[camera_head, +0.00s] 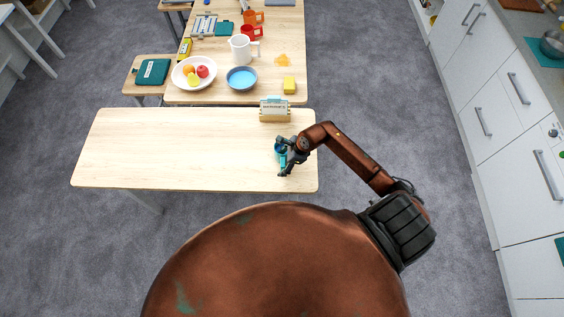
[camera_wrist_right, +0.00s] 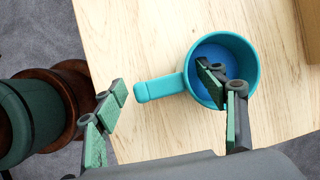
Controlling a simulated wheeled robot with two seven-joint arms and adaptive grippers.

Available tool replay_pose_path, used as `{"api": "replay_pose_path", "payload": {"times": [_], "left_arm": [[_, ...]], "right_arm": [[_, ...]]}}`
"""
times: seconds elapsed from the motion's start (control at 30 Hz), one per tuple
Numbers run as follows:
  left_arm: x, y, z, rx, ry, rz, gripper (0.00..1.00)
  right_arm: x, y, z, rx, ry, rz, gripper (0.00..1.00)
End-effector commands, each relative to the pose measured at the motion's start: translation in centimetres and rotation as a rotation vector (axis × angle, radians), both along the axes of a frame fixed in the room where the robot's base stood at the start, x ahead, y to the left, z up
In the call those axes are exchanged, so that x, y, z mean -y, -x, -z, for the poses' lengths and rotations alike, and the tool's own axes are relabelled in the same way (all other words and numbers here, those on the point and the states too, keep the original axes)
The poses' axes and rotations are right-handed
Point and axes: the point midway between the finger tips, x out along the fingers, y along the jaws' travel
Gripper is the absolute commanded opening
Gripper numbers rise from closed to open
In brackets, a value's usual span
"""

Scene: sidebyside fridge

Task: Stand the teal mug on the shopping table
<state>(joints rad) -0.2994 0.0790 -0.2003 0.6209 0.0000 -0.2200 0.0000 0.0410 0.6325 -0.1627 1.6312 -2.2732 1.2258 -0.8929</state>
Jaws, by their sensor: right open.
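The teal mug (camera_wrist_right: 257,72) stands upright on the light wooden shopping table (camera_head: 180,150), near its right end. Its inside is blue and looks empty, and its handle points left in the right wrist view. In the head view the mug (camera_head: 279,149) is partly covered by my right gripper (camera_head: 287,165). My right gripper (camera_wrist_right: 165,95) is open, with one finger over the mug's opening and the other out to the left beyond the handle's end. I cannot tell whether a finger touches the mug. My left gripper is not in view.
A small sign on a wooden holder (camera_head: 274,110) stands behind the mug. A second table behind holds a fruit plate (camera_head: 178,78), a blue bowl (camera_head: 241,78), a white pitcher (camera_head: 240,50) and other items. White cabinets (camera_head: 505,130) line the right. The table's left and middle are clear.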

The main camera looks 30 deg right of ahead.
Motion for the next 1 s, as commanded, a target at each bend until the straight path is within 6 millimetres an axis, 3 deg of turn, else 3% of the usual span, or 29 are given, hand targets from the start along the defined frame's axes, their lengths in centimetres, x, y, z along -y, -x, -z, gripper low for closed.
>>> {"api": "replay_pose_path", "payload": {"times": [0.27, 0.7, 1.0], "left_arm": [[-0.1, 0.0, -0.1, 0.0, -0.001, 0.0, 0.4], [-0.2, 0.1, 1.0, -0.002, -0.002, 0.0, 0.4], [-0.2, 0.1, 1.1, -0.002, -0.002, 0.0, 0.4]], "right_arm": [[0.6, 0.4, -1.8, 0.003, 0.004, 0.0, 0.65], [2.9, 2.9, -9.6, 0.001, 0.003, -0.002, 0.65], [3.3, 3.4, -11.3, -0.001, 0.0, 0.0, 0.65]]}}
